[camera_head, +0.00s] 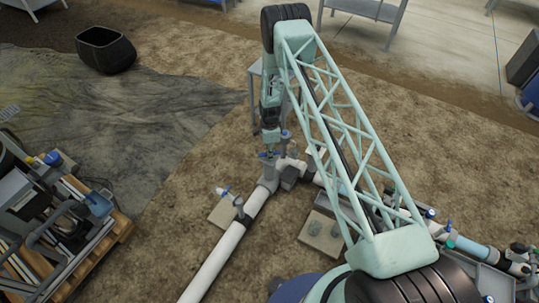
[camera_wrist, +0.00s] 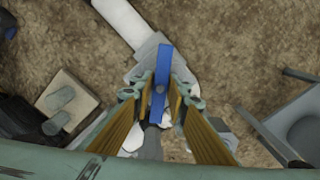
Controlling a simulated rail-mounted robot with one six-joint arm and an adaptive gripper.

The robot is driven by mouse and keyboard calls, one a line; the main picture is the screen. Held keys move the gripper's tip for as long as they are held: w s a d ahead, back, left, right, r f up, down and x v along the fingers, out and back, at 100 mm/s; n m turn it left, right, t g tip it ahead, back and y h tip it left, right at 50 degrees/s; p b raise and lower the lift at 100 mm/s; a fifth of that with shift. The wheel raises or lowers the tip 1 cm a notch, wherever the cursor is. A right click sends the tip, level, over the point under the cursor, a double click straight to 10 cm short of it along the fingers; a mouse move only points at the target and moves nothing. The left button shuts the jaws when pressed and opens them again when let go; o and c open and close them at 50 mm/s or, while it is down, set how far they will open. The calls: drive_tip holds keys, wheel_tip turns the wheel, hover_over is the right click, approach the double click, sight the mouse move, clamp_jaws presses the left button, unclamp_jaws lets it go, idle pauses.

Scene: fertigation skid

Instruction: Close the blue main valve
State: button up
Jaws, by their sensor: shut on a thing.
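The blue main valve's handle (camera_wrist: 161,80) is a flat blue lever between my gripper's fingers in the wrist view. It points up and down in that picture, at an angle to the white pipe (camera_wrist: 122,22) coming from the upper left. My gripper (camera_wrist: 162,92) is shut on the handle, with a finger on each side. In the head view my gripper (camera_head: 270,143) reaches down to the pipe junction, where a bit of blue (camera_head: 264,155) shows. The valve body below is mostly hidden by the fingers and handle.
A long white pipe (camera_head: 222,258) runs to the lower left, with another small valve (camera_head: 223,191) beside it. More blue-handled fittings (camera_head: 449,226) sit on the pipe at right. A skid on a pallet (camera_head: 95,262) stands at left. Bare soil surrounds the junction.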

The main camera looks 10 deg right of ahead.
drive_tip(key=shift+s+a+f+m, duration=0.1)
drive_tip(key=shift+m, duration=1.15)
drive_tip(key=shift+s+a+f+m, duration=0.1)
drive_tip(key=shift+m, duration=3.35)
drive_tip(key=o, duration=0.9)
drive_tip(key=shift+w, duration=0.1)
drive_tip(key=shift+d+r, duration=0.1)
drive_tip(key=shift+r, duration=0.15)
drive_tip(key=shift+w+r+p, duration=0.1)
drive_tip(key=shift+r+p, duration=0.2)
drive_tip(key=shift+r, duration=0.3)
drive_tip(key=shift+r+p, duration=1.3)
drive_tip(key=shift+r, duration=3)
drive_tip(key=shift+r, duration=0.1)
